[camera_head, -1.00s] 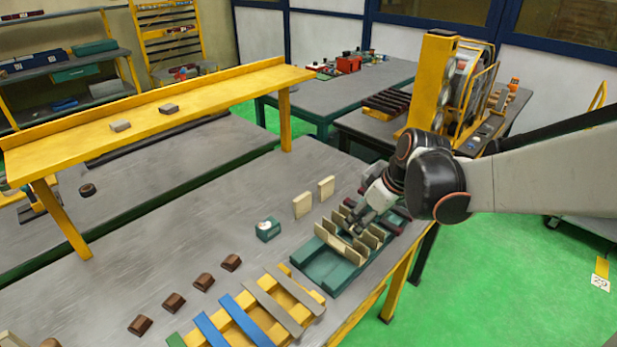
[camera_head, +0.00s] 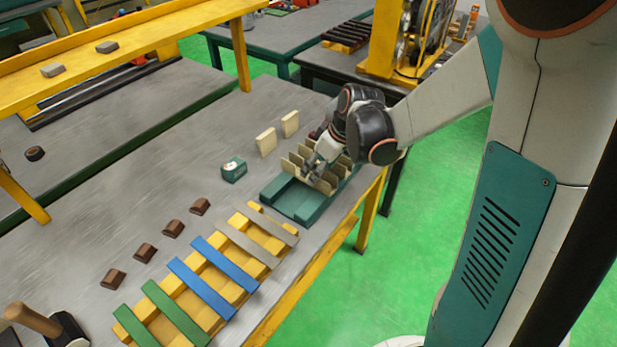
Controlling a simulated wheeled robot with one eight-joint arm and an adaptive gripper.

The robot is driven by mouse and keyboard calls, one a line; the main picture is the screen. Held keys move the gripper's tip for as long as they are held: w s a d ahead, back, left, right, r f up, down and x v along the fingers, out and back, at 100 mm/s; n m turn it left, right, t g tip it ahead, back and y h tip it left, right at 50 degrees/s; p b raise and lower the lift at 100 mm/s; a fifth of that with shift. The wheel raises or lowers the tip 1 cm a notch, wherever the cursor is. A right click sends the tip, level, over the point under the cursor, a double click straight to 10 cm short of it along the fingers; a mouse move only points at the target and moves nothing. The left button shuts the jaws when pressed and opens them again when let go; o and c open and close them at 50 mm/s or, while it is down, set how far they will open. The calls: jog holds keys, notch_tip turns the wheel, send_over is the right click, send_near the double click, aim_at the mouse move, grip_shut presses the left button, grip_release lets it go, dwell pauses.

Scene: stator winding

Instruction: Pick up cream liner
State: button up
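Several thin cream liners (camera_head: 293,163) stand on edge in a row in the green tray (camera_head: 298,203) near the table's right edge. Two more cream liners stand upright on the table behind it, one nearer (camera_head: 266,142) and one farther (camera_head: 290,123). My gripper (camera_head: 313,168) points down among the liners at the back part of the tray. Its fingertips are small and partly hidden by liners and my wrist, so I cannot tell whether it grips one.
A small teal box (camera_head: 233,170) sits left of the tray. A yellow rack (camera_head: 238,293) with blue, green and grey strips lies in front. Several brown blocks (camera_head: 173,228) line the table, and a wooden-handled mallet (camera_head: 35,320) lies front left.

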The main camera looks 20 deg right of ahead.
jog(key=b+x, duration=0.1)
jog(key=x, duration=0.3)
jog(key=shift+f+b, duration=0.25)
jog(key=shift+b, duration=0.15)
jog(key=shift+r, duration=0.1)
jog(key=c, duration=0.9)
